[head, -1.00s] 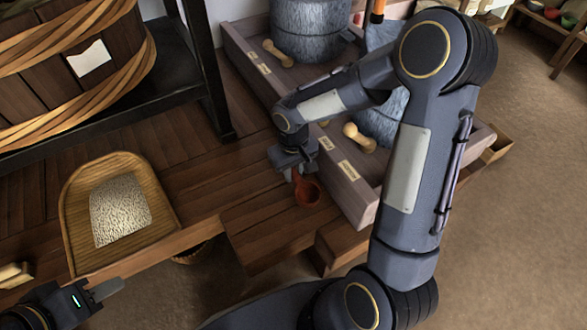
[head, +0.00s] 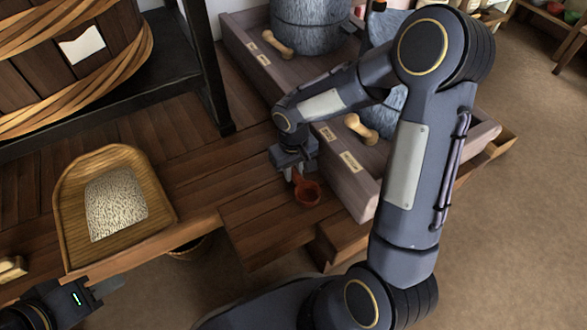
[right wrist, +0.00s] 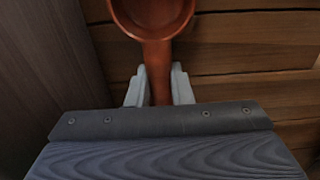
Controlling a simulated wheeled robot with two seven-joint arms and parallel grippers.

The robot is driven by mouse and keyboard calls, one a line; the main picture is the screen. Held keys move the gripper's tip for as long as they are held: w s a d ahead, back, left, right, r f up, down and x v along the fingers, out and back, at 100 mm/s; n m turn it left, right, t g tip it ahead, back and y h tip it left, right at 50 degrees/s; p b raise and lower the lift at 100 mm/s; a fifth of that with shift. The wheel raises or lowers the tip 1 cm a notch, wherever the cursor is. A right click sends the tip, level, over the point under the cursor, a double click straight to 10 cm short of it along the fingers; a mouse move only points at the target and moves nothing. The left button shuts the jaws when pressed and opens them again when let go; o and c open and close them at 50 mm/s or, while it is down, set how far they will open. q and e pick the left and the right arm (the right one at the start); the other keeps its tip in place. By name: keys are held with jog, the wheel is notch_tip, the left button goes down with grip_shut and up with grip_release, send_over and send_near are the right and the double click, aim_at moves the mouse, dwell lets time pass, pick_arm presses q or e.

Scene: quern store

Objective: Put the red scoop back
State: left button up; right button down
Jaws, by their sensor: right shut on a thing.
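The red scoop (head: 307,191) is a reddish-brown round bowl with a short handle, in the middle of the head view. My right gripper (head: 296,172) is shut on its handle, above the wooden boards beside the long grey-wood tray. In the right wrist view the scoop (right wrist: 152,15) has its bowl beyond the fingertips, cut off by the top edge. Its handle runs between both fingers of my right gripper (right wrist: 159,88). My left gripper (head: 108,288) is at the lower left, below the woven tray; its fingers are partly seen and its opening is unclear.
The grey-wood tray (head: 366,205) holds stone querns (head: 307,27), wooden-handled pieces (head: 359,128) and small labels on its rim. A woven scoop-shaped tray (head: 163,208) of grain lies on the boards at left. A large wooden tub (head: 110,55) stands on a black frame (head: 207,75).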

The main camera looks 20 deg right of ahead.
aim_at(293, 170)
jog(key=shift+f, duration=0.4)
jog(key=c, duration=1.2)
grip_release()
jog(key=shift+r, duration=0.1)
notch_tip(293, 170, up, 8)
jog(key=p, duration=0.3)
jog(key=s+r+m+t+y, duration=0.1)
jog(key=s+r+t+y, duration=0.15)
jog(key=s+r, duration=0.5)
jog(key=s+r+m+t+y, duration=0.1)
jog(key=s+r+t, duration=0.3)
jog(key=s, duration=0.7)
notch_tip(293, 170, up, 34)
jog(key=p, duration=3.3)
jog(key=shift+s+a+g, duration=0.15)
jog(key=shift+a+g, duration=0.05)
jog(key=shift+g, duration=0.25)
